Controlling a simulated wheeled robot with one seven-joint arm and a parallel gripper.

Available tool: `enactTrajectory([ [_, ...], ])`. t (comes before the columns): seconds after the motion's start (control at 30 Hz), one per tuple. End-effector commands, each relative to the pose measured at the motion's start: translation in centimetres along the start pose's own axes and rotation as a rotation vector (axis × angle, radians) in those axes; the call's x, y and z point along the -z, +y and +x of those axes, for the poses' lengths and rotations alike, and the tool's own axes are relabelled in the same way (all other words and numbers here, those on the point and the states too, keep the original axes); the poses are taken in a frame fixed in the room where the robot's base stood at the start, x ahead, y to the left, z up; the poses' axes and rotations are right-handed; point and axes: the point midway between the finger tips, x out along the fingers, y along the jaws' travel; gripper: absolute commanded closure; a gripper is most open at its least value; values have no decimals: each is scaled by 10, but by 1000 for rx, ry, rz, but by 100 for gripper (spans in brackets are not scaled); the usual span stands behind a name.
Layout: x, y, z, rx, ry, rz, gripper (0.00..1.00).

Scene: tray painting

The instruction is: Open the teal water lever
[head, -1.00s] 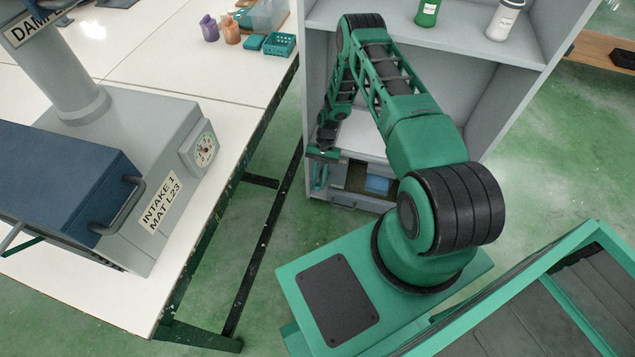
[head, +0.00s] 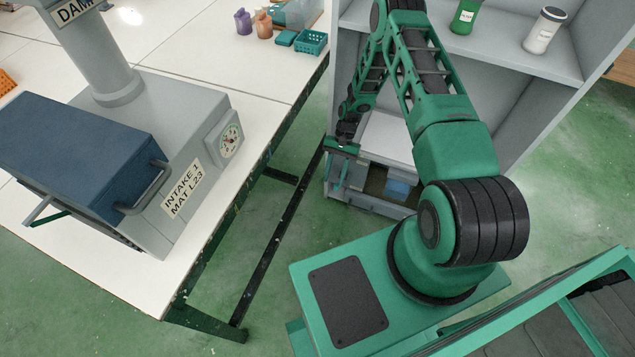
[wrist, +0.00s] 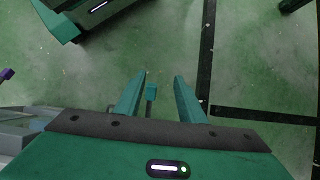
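My gripper (head: 341,170) is low in front of the grey shelf unit in the head view, with its fingers pointing down. In the wrist view my gripper (wrist: 160,76) is open, its two teal fingers apart. A small teal block on a thin stem (wrist: 151,93), which looks like the teal water lever, shows between the fingers, closer to the left one. Gaps show on both sides of it; its depth relative to the fingertips is unclear. I cannot make out the lever in the head view.
The grey shelf unit (head: 490,55) holds a green bottle (head: 465,15) and a white bottle (head: 544,30). A white table (head: 190,85) with a blue-and-grey press (head: 80,150) stands at left. A small purple knob (wrist: 6,74) shows at the wrist view's left edge. Green floor lies between.

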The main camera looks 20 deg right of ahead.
Motion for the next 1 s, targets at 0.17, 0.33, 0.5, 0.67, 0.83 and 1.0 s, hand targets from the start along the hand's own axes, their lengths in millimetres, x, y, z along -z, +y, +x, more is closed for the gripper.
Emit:
enactTrajectory([
  [0.17,-36,-13,-3,-1,1,-1,64],
  [0.33,-68,-25,-4,-1,1,-2,64],
  [0.5,-89,-33,-5,-1,1,0,64],
  [0.67,-99,-37,-6,0,3,0,64],
  [0.83,-101,-38,-5,0,2,1,64],
  [1.0,-101,-39,-5,-1,2,0,64],
])
